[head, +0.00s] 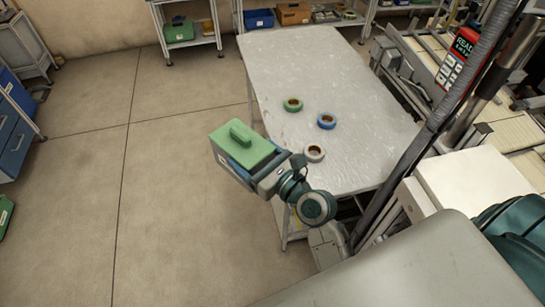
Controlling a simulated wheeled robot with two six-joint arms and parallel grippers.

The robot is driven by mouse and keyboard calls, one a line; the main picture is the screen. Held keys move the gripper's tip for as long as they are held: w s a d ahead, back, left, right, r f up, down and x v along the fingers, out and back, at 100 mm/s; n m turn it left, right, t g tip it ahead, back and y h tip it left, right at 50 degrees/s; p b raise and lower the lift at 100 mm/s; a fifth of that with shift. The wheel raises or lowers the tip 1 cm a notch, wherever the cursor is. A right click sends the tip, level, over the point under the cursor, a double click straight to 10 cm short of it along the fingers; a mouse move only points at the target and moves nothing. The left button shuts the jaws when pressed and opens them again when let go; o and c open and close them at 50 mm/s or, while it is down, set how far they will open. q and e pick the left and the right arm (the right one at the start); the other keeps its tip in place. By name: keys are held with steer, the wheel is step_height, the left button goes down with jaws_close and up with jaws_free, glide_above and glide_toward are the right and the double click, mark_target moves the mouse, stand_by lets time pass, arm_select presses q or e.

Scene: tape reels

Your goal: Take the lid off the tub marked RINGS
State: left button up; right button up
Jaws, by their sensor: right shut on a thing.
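A green tub (229,153) with a green lid and a raised handle (240,134) is in the head view, left of the table's edge and above the floor. The lid sits on the tub. A pale label shows on its near left side, too small to read, so I cannot tell if it says RINGS. My right gripper (243,169) is shut on the tub at its near side, partly hiding it. My left gripper is not in view.
On the grey table (300,70) lie a green reel (284,104), a blue reel (319,121) and a whitish reel (306,153). Another green tub (180,33) stands on a back shelf. A conveyor (425,65) stands at right.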

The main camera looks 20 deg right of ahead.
steer(key=w+a+r+n+g+y, duration=0.3)
steer(key=w+a+n+g+y, duration=0.3)
steer(key=a, duration=0.5)
steer(key=n+g+y, duration=0.2)
steer(key=y, duration=0.1)
steer(key=shift+w+a+r+g, duration=0.2)
steer(key=shift+a+r+g, duration=0.2)
